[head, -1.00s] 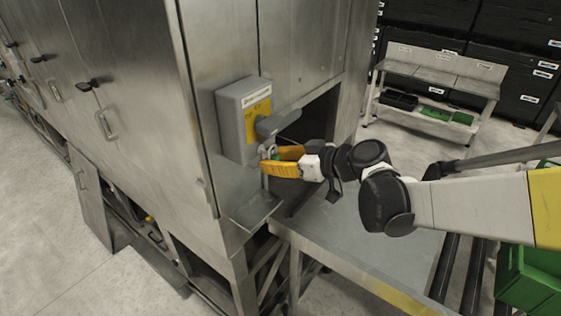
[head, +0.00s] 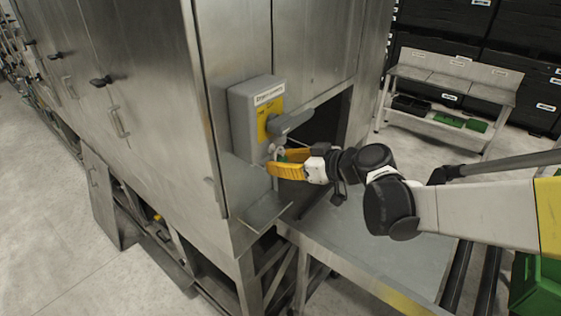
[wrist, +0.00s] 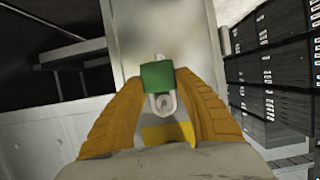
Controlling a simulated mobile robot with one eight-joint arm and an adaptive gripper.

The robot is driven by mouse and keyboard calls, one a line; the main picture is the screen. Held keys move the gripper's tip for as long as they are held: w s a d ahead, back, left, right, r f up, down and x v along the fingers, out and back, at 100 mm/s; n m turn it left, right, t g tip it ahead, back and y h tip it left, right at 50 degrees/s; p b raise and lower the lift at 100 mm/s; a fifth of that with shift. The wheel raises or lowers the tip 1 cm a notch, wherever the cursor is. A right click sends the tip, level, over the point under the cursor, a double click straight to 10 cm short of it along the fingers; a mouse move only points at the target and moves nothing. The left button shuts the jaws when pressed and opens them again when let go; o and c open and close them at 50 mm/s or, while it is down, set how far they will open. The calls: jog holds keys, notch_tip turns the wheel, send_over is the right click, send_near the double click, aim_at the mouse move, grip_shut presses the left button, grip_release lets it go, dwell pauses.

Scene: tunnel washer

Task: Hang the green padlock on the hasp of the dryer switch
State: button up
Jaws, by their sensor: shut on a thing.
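The dryer switch (head: 241,112) is a grey box with a yellow plate and a grey handle (head: 288,122), mounted on the steel cabinet. My gripper (head: 279,164), with yellow fingers, is just below the handle in the head view. It is shut on the green padlock (head: 282,157), mostly hidden there by the fingers. In the wrist view the padlock body (wrist: 157,75) sits between the fingertips. A pale metal loop (wrist: 163,103) lies below it, toward the yellow plate (wrist: 168,132). I cannot tell hasp from shackle, or whether the shackle is through the hasp.
A steel ledge (head: 262,211) sticks out below the switch. A dark opening (head: 325,125) in the cabinet and a metal table (head: 375,262) lie close to my arm. A bench (head: 440,88) with bins stands behind, and a green crate (head: 537,290) at the lower right.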

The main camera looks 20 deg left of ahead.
jog(key=o, duration=1.2)
jog(key=shift+d, duration=0.1)
jog(key=v, duration=1.1)
jog(key=s+d+f+m+h+b, duration=0.4)
jog(key=s+d+f+b, duration=0.1)
jog(key=d+f, duration=0.3)
jog(key=s+d+f+m+t+h+b, duration=0.1)
jog(key=s+d+f+m+h+b, duration=0.3)
jog(key=d+f, duration=0.5)
jog(key=s+d+f+m+t+h+b, duration=0.1)
jog(key=s+d+f+m+h+b, duration=0.3)
jog(key=s+d+f+b, duration=0.4)
jog(key=shift+d+f+m+h+b, duration=0.15)
jog(key=shift+d+f+m+b, duration=0.05)
jog(key=shift+d+m+b, duration=0.25)
jog(key=shift+d+f+m+h+b, duration=0.15)
jog(key=shift+d+f+m+b, duration=0.05)
jog(key=shift+d+m+b, duration=0.2)
